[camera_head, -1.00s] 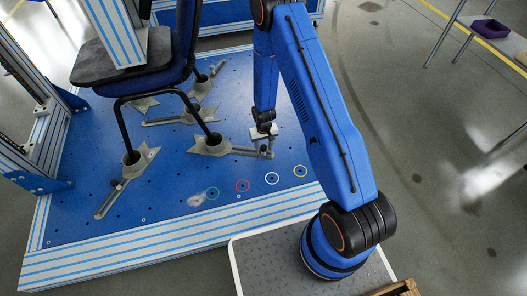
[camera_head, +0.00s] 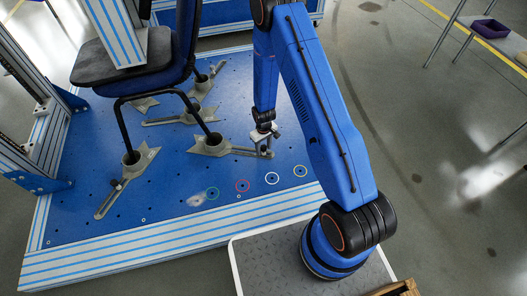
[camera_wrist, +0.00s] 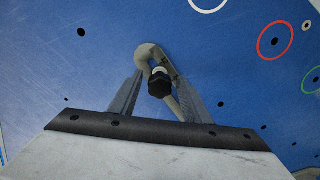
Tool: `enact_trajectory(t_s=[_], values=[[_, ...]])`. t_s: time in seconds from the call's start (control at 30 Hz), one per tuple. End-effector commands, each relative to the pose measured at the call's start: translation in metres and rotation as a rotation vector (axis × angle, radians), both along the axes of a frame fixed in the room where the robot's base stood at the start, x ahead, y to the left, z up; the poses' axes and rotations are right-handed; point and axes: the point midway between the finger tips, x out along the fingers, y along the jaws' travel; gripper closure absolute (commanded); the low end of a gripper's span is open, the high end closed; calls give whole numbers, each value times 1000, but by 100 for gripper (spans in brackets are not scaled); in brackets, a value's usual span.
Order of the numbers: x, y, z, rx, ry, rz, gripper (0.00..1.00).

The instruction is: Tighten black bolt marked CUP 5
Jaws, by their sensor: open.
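A black bolt (camera_wrist: 159,84) with a knobbed head sits on the hooked end of a grey clamp arm (camera_wrist: 146,56) in the wrist view. No CUP 5 marking is legible. My gripper (camera_wrist: 158,92) is open, with one finger on each side of the bolt and visible gaps between. In the head view my gripper (camera_head: 268,148) points down at the end of the grey clamp arm, which runs from a chair-leg cup (camera_head: 210,146). The bolt is hard to make out there behind the fingers.
The chair (camera_head: 150,60) stands on the blue perforated platform (camera_head: 160,205), its legs in grey cups with clamp arms. Green, red (camera_head: 242,186), white (camera_head: 272,178) and yellow rings lie on the platform near its front edge. A metal frame (camera_head: 40,80) stands at left.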

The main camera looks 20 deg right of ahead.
Motion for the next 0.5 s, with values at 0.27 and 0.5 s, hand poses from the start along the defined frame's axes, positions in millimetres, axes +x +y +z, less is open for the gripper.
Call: enact_trajectory(t_s=[0.27,0.5], values=[[0,0,0,0,0,120,56],[0,0,0,0,0,323,56]])
